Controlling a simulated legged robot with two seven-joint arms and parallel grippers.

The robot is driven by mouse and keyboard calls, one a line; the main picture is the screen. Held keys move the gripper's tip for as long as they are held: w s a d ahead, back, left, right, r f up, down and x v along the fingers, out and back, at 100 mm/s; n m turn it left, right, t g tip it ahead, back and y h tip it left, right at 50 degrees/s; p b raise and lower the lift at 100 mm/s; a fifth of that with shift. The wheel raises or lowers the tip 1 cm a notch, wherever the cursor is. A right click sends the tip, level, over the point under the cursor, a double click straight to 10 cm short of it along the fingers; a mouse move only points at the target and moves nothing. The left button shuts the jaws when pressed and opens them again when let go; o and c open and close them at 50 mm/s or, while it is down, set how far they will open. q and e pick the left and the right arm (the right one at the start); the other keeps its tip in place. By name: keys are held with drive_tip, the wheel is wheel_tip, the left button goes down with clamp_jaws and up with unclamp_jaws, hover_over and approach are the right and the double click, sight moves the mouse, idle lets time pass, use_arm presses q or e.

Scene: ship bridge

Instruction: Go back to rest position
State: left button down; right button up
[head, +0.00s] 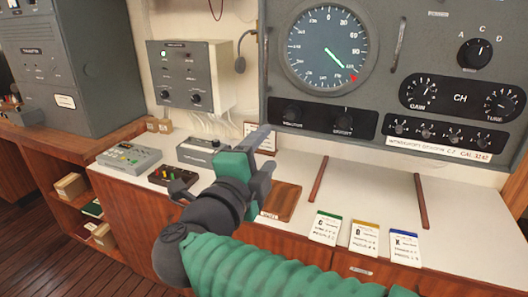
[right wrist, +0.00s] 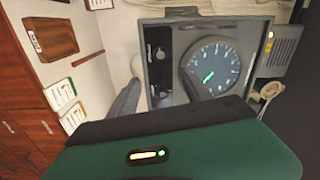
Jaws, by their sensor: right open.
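My right gripper (head: 262,156) is in the middle of the head view, above the white desk top (head: 318,171). Its green and dark grey arm comes in from the bottom right. Its dark fingers stand apart with nothing between them. In the right wrist view the fingers of the right gripper (right wrist: 163,92) are spread in front of the grey instrument panel with the round dial. My left gripper shows in neither view.
A grey console (head: 385,95) with a round dial (head: 327,48) stands behind the desk. Three cards (head: 364,238), a brown wooden board (head: 281,201), and small devices, including a grey keyed box (head: 129,158), lie on the desk. Wooden floor (head: 95,270) is clear at lower left.

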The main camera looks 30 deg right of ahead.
drive_tip(key=shift+w, duration=0.1)
drive_tip(key=w+a+f+n+t+y+p, duration=0.2)
drive_tip(key=w+a+n+t+y+p, duration=0.3)
drive_tip(key=w+n+y, duration=0.45)
drive_tip(key=s+a+f+n+g+y+p, duration=0.1)
drive_tip(key=a+f+n+g+y+p, duration=0.1)
drive_tip(key=f+n, duration=0.4)
drive_tip(key=s+a+f+n+g+y+p, duration=0.1)
drive_tip(key=s+a+f+n+g+y, duration=0.1)
drive_tip(key=f+n, duration=0.5)
drive_tip(key=s+d+f+n+g+p, duration=0.3)
drive_tip(key=s+f+g, duration=0.7)
drive_tip(key=s+f, duration=0.7)
drive_tip(key=shift+s+d+f, duration=0.25)
drive_tip(key=shift+s+d, duration=0.85)
drive_tip(key=shift+s, duration=0.05)
